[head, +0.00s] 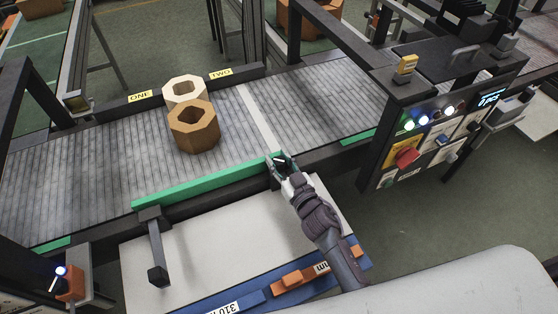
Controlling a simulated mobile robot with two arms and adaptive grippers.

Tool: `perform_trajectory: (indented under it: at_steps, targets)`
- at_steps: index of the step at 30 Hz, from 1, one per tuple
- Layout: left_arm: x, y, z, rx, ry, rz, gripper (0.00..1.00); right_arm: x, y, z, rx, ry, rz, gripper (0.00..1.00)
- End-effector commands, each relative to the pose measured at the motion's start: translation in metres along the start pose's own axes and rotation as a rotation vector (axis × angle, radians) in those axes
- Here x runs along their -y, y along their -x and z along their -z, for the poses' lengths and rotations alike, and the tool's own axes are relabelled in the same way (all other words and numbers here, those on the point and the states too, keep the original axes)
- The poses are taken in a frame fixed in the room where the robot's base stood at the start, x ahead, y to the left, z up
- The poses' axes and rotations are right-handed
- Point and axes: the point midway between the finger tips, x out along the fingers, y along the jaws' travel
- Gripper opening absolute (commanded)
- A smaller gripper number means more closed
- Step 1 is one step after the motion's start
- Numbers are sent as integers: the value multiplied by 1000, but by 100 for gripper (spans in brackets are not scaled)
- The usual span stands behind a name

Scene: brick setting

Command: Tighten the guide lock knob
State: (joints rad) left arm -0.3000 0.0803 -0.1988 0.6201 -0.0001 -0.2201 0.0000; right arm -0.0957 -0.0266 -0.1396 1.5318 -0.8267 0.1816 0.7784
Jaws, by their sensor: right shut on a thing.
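A green guide rail (205,183) runs along the near edge of the roller conveyor. My right gripper (282,161) is at the rail's right end, its arm coming up from the lower right. It is shut on a small dark part there, which I take as the guide lock knob; the fingers hide most of it, so its turn position cannot be told. My left gripper is not in view.
Two hexagonal ring blocks, one pale (184,90) and one brown (194,127), stand on the conveyor (80,165) left of my gripper. A black bracket arm (155,250) juts over the pale worktop (190,265). A control panel (440,125) with lit buttons stands at the right.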

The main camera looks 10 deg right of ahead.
Motion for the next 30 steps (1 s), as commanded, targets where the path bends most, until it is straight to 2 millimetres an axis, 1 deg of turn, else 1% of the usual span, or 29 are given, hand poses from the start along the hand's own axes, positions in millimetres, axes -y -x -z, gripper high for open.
perform_trajectory:
  at_steps: [13,14,18,26,30]
  targets:
    - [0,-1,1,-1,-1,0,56,0,0,1,-1,0,-12,2]
    - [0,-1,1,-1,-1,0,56,0,0,1,-2,0,-12,40]
    - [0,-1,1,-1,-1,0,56,0,0,1,-2,0,-11,63]
    - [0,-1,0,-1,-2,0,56,0,0,0,-1,0,-11,63]
    - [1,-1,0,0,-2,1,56,0,7,-1,1,0,-11,63]
